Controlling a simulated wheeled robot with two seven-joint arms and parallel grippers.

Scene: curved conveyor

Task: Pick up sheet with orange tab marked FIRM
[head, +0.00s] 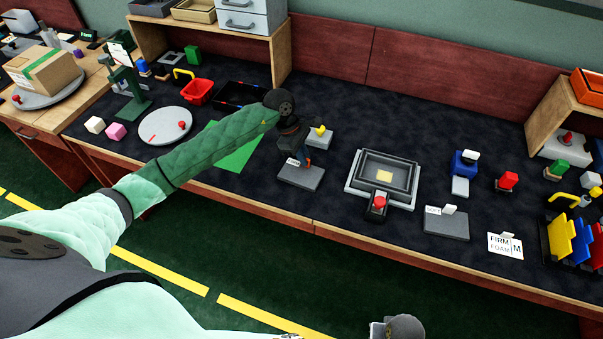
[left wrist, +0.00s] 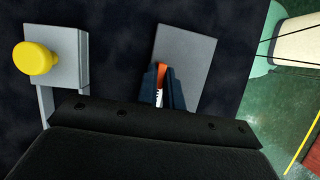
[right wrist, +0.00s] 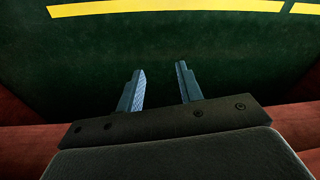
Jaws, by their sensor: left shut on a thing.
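My left gripper (head: 303,154) is over the grey plate (head: 301,177) near the table's middle. Its fingers (left wrist: 161,90) are shut on an orange tab (left wrist: 162,72) with a white, black-marked part between them. I cannot read that marking, and the fingers hide most of the piece. The grey plate (left wrist: 186,55) lies beneath in the left wrist view; I cannot tell if the piece touches it. A white card (head: 505,245) printed FIRM and FOAM lies at the table's front right. My right gripper (right wrist: 160,85) is open and empty above the green floor.
A yellow knob on a grey block (head: 319,140) stands close behind my left gripper. Another grey plate (head: 446,224) lies farther right. A green sheet (head: 232,150) is left of the gripper.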

